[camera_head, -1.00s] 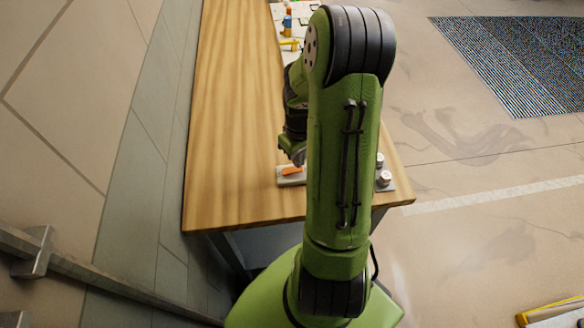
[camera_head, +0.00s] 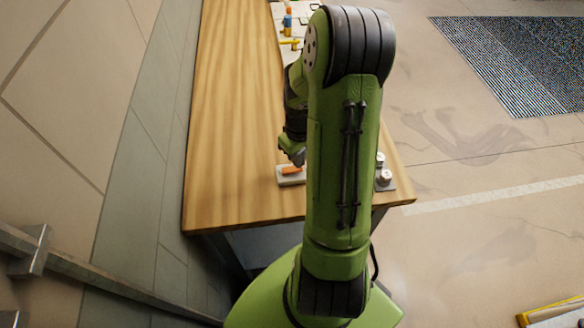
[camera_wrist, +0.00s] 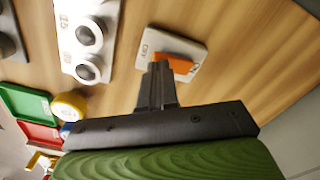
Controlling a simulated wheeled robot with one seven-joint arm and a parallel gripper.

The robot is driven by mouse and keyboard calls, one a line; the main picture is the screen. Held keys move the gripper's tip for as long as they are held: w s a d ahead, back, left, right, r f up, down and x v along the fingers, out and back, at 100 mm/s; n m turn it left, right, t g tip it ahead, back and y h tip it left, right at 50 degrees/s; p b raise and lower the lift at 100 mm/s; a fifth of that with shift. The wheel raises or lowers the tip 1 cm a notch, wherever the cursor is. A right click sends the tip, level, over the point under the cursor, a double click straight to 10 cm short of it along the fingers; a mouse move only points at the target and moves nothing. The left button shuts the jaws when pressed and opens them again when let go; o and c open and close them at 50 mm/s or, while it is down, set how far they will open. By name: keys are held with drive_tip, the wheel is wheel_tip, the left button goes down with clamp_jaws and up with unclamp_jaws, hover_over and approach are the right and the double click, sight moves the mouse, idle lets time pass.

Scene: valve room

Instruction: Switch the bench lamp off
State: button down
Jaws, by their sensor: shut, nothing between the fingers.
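A small white switch plate (camera_wrist: 188,62) with an orange rocker (camera_wrist: 172,52) lies on the wooden bench. The plate also shows near the bench's front end in the head view (camera_head: 291,179), with its orange rocker (camera_head: 292,170) on top. My gripper (camera_wrist: 160,72) is shut and empty, its fingertips right at the rocker and covering part of it. I cannot tell whether they touch it. In the head view my gripper (camera_head: 298,158) is over the plate's far side. The lamp itself is not visible in either view.
The wooden bench (camera_head: 225,130) is clear left of the plate. A panel with two round knobs (camera_wrist: 88,40) is beside the switch. Green (camera_wrist: 28,103) and red (camera_wrist: 40,137) items and a yellow round piece (camera_wrist: 68,105) show farther off. A wall stands left.

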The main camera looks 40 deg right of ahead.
drive_tip(key=shift+f+b, duration=0.65)
drive_tip(key=shift+f, duration=0.15)
drive_tip(key=shift+r, duration=0.1)
wheel_tip(320, 180, up, 7)
drive_tip(key=p, duration=0.6)
drive_tip(key=shift+r, duration=0.1)
idle(0.4)
